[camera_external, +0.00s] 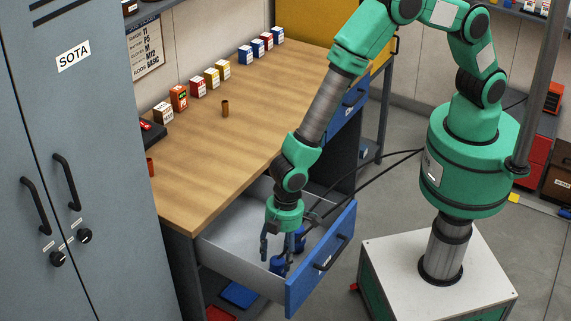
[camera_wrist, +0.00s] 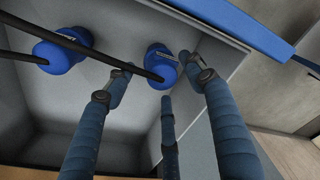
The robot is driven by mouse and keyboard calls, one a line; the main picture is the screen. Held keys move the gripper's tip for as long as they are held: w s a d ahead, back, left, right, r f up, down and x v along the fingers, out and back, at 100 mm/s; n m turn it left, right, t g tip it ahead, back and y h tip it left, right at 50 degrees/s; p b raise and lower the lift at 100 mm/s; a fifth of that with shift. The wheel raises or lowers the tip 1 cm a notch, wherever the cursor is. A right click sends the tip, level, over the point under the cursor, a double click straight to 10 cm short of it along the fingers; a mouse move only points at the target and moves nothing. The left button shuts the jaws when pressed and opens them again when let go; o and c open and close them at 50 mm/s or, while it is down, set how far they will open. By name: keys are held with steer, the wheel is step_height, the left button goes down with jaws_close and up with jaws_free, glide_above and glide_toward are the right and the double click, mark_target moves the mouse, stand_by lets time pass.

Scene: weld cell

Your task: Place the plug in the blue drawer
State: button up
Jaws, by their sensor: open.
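The blue drawer (camera_external: 318,262) is pulled out of the workbench; its grey inside also shows in the wrist view (camera_wrist: 110,20). Two blue plugs with black cables are in it. One plug (camera_wrist: 161,66) sits between and just beyond my fingertips in the wrist view; the other plug (camera_wrist: 62,56) is to the left. In the external view, one plug (camera_external: 278,265) is beside my fingers and another (camera_external: 299,241) is a little behind. My gripper (camera_external: 274,252) points down inside the drawer, its blue fingers (camera_wrist: 156,72) spread and empty. I cannot tell whether they touch the plug.
A grey cabinet (camera_external: 85,150) stands at left. Black cables (camera_external: 365,172) run from the drawer towards the right. Drawer walls surround my fingers.

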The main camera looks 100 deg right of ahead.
step_height(320, 180, up, 9)
steer(key=s, duration=0.1)
steer(key=shift+d+p, duration=0.3)
steer(key=shift+r, duration=0.15)
stand_by(0.6)
steer(key=s+d+r+m+t, duration=0.1)
steer(key=s+d+r, duration=0.3)
steer(key=r, duration=0.7)
steer(key=s+d+r+t, duration=0.1)
steer(key=s+d+r, duration=0.35)
steer(key=r, duration=0.55)
steer(key=s+d+r+m, duration=0.1)
steer(key=s+d+r, duration=0.35)
steer(key=r, duration=0.65)
steer(key=s+d+r, duration=0.2)
steer(key=s+r, duration=0.1)
steer(key=s, duration=0.5)
steer(key=s+d+r+m+t, duration=0.1)
steer(key=s+d+r, duration=0.2)
steer(key=s, duration=0.6)
steer(key=s+d+r+t, duration=0.1)
steer(key=s+d+r, duration=0.2)
steer(key=s, duration=0.5)
steer(key=shift+s+r+m+h, duration=0.15)
steer(key=shift+r+m+h, duration=0.15)
steer(key=shift+r+m, duration=0.1)
